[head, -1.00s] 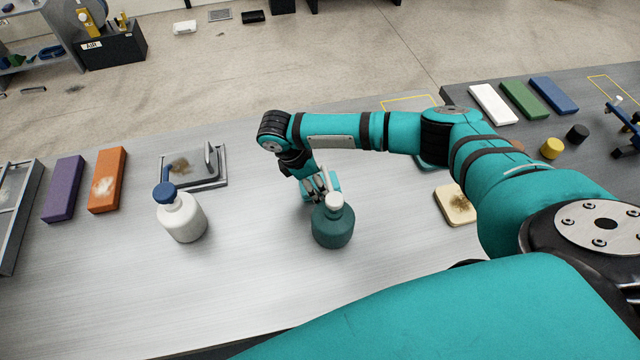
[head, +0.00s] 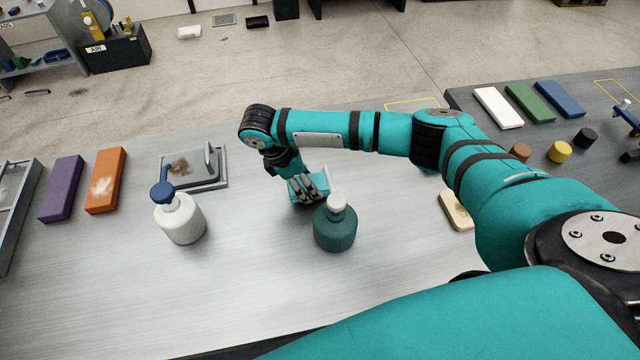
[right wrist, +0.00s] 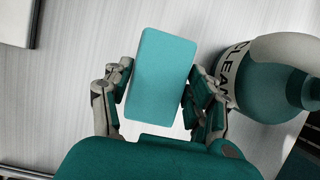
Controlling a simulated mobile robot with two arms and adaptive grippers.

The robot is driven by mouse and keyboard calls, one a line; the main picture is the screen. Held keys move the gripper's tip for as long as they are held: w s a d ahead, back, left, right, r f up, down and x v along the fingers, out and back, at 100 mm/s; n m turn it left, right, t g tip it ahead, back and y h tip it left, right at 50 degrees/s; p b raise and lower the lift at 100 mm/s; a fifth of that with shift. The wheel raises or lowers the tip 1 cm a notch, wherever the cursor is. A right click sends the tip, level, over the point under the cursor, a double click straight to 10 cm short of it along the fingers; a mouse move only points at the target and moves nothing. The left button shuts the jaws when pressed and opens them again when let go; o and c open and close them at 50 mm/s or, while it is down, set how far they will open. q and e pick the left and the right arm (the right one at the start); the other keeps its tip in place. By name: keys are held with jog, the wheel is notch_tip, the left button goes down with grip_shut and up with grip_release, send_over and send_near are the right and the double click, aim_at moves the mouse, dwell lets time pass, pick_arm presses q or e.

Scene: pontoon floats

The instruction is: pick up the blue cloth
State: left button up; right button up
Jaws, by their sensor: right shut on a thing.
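A teal rectangular pad (right wrist: 160,75) with rounded corners lies between the fingers of my right gripper (right wrist: 160,95), which is shut on it. In the head view the same pad (head: 299,184) shows behind the dark teal bottle (head: 335,228), partly covered by the fingers (head: 311,188). Whether it touches the table is unclear. A flat blue block (head: 559,98) lies at the back of the right-hand table, far from the gripper. No loose folded fabric shows. My left gripper is in neither view.
The dark teal bottle stands close beside my right gripper. A white bottle with a blue top (head: 180,217), a grey metal tray (head: 193,170), an orange block (head: 105,180) and a purple block (head: 61,188) stand left. The front middle of the table is clear.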

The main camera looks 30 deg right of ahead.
jog(key=a, duration=0.1)
jog(key=w+a+b, duration=0.1)
jog(key=a, duration=0.3)
jog(key=shift+w+r, duration=0.25)
jog(key=shift+w, duration=0.05)
pick_arm(q)
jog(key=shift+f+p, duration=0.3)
jog(key=shift+p, duration=0.2)
pick_arm(e)
notch_tip(320, 180, up, 13)
jog(key=shift+s+d+r, duration=0.15)
jog(key=shift+d+r, duration=0.05)
jog(key=o, duration=0.4)
jog(key=c, duration=0.4)
jog(key=shift+o, duration=0.2)
jog(key=shift+f, duration=0.1)
